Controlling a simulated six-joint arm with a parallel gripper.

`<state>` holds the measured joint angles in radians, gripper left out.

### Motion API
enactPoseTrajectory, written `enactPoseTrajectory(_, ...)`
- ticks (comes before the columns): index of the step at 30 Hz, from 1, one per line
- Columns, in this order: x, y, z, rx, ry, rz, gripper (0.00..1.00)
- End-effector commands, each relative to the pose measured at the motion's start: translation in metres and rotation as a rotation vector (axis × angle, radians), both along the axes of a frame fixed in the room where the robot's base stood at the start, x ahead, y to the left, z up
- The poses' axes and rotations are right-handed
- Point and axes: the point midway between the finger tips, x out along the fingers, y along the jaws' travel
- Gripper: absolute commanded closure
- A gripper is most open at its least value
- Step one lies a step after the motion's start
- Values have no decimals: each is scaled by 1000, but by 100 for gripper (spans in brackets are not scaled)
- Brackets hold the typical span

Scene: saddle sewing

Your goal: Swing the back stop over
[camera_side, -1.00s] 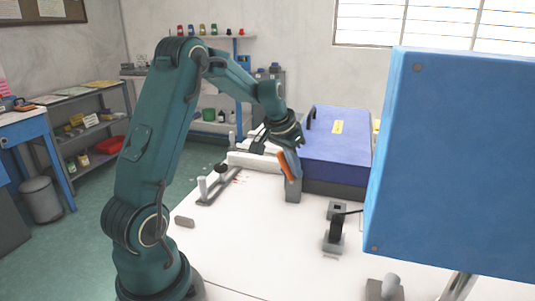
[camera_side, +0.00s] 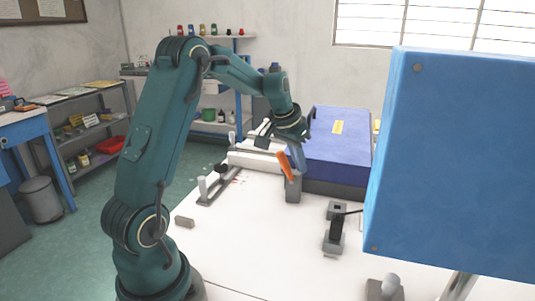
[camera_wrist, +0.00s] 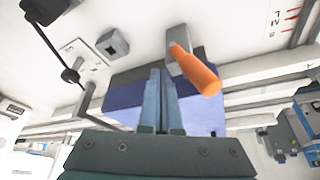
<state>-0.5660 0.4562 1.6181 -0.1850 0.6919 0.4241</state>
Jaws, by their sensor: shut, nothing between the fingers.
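An orange handle (camera_side: 285,166) leans to the upper left from a grey upright block (camera_side: 293,190) on the white table. I take this lever for the back stop, but cannot be sure. In the wrist view the orange handle (camera_wrist: 198,72) lies just right of my fingers and points toward the camera, with its grey block (camera_wrist: 175,40) behind. My gripper (camera_side: 299,160) is shut and empty, pointing down beside the handle on its right. In the wrist view the two fingers of my gripper (camera_wrist: 160,72) are together; whether they touch the lever is unclear.
A blue box-like machine (camera_side: 338,148) stands right behind the lever. A grey-white rail (camera_side: 250,161) and a slide with a pale knob (camera_side: 202,187) lie left. A black-and-grey fixture (camera_side: 334,228) stands front right. A large blue panel (camera_side: 455,165) fills the right. The front table is clear.

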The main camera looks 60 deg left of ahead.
Motion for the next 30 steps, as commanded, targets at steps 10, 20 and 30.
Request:
enactPoseTrajectory(10,0,0,21,1,-2,0,100)
enactPoseTrajectory(20,0,0,40,2,-2,-1,100)
enactPoseTrajectory(30,0,0,59,2,0,1,100)
